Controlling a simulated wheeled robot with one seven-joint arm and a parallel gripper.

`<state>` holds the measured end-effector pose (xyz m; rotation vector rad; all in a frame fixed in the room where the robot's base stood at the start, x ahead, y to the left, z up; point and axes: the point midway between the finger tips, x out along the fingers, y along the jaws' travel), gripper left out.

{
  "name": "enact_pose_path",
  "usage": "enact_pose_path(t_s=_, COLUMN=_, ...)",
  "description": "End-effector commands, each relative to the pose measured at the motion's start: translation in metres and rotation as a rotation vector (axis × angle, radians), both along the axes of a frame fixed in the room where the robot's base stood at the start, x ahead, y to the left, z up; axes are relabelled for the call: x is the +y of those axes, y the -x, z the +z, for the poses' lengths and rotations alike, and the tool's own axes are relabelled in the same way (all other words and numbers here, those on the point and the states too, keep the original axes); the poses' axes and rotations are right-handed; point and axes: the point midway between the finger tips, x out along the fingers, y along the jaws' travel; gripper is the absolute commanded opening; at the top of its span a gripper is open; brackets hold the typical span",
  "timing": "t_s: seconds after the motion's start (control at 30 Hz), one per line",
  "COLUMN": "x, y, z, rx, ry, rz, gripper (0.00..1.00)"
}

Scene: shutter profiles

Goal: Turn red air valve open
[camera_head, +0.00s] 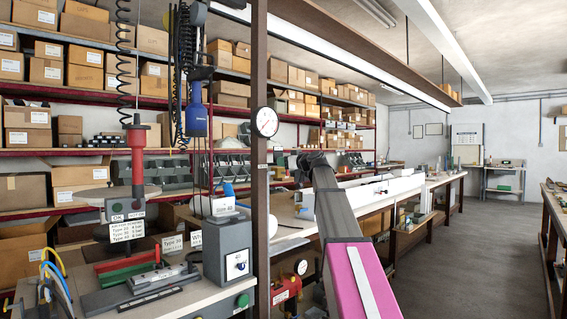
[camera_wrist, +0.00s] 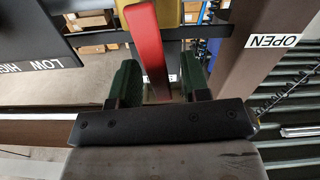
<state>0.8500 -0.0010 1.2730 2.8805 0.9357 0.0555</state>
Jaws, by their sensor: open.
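A red valve handle (camera_wrist: 149,48) runs down from the top of the wrist view into the space between my gripper's fingers. My gripper (camera_wrist: 160,68) is open, with one green finger on each side of the handle and a visible gap on both sides. Whether the handle's depth reaches between the fingertips is hard to tell. An upside-down OPEN label (camera_wrist: 273,41) is on the brown post to the right. In the head view my arm reaches toward the brown post (camera_head: 260,185); my gripper and the handle cannot be made out there.
A dark box (camera_wrist: 50,35) with LOW and HIGH marks is at the upper left of the wrist view. In the head view, a round gauge (camera_head: 265,122) is on the post. A workbench (camera_head: 170,300) with a press stands left. The aisle floor (camera_head: 455,265) on the right is clear.

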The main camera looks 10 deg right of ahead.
Motion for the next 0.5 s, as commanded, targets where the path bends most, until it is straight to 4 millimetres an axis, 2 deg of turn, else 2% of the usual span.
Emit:
enact_pose_path(t_s=0.13, x=0.0063, y=-0.0090, z=0.0002, rx=0.000, ry=0.000, rz=0.000, gripper=0.43)
enact_pose_path(t_s=0.47, x=0.0078, y=-0.0101, z=0.0000, rx=-0.001, ry=-0.001, rz=0.000, gripper=0.43)
enact_pose_path(t_s=0.5, x=0.0078, y=-0.0100, z=0.0000, rx=0.000, ry=0.000, rz=0.000, gripper=0.30)
